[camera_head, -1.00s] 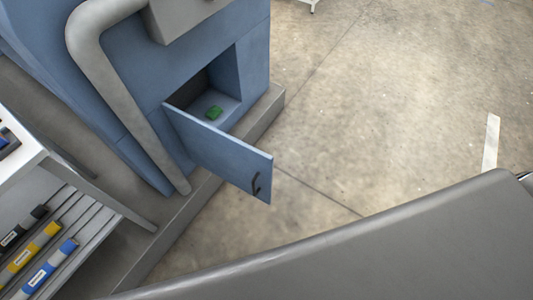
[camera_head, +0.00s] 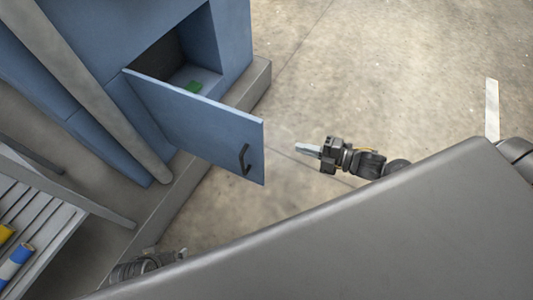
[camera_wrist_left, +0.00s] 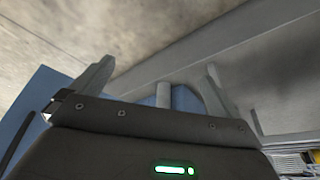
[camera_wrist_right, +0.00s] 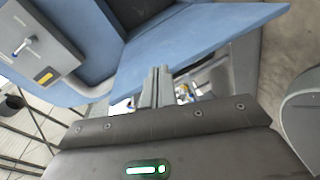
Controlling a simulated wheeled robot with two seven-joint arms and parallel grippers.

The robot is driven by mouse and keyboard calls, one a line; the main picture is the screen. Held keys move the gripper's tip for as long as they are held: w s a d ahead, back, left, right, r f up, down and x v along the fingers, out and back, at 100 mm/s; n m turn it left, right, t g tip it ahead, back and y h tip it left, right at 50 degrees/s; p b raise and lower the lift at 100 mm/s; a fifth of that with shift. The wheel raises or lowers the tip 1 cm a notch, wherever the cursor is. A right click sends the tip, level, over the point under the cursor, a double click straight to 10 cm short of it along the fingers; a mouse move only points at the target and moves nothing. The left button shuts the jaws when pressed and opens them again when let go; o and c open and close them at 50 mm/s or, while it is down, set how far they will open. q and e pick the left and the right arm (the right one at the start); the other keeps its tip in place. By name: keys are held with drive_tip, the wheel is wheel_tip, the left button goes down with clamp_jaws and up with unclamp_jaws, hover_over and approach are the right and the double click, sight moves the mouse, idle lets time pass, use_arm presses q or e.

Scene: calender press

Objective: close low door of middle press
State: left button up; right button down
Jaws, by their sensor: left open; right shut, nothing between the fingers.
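The low door (camera_head: 200,125) of the blue press (camera_head: 105,60) stands wide open in the head view, with a dark handle (camera_head: 245,160) near its free edge. Behind it the opening (camera_head: 185,60) shows a small green object (camera_head: 194,87) on its floor. My right gripper (camera_head: 308,150) is shut and empty, to the right of the door's free edge and apart from it. In the right wrist view its closed fingers (camera_wrist_right: 157,85) show below the blue door panel (camera_wrist_right: 190,40).
A grey plinth (camera_head: 247,92) runs along the foot of the press, and a thick grey pipe (camera_head: 95,95) comes down its front. A rack (camera_head: 40,215) with coloured rolls stands at the left.

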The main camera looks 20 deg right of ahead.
drive_tip(key=s+a+r+n+g+y+b, duration=0.2)
drive_tip(key=s+a+r+n+g+y, duration=0.15)
drive_tip(key=s+a+r+n, duration=0.35)
use_arm(q)
wheel_tip(320, 180, up, 7)
drive_tip(key=t, duration=0.1)
drive_tip(key=shift+s+d+f, duration=0.15)
drive_tip(key=shift+s, duration=0.25)
use_arm(e)
drive_tip(key=w+a, duration=0.4)
drive_tip(key=w, duration=0.4)
drive_tip(key=shift+w+a+r+m+y, duration=0.25)
drive_tip(key=shift+w+a+m+y, duration=0.05)
drive_tip(key=shift+w+y, duration=0.15)
drive_tip(key=shift+t, duration=0.25)
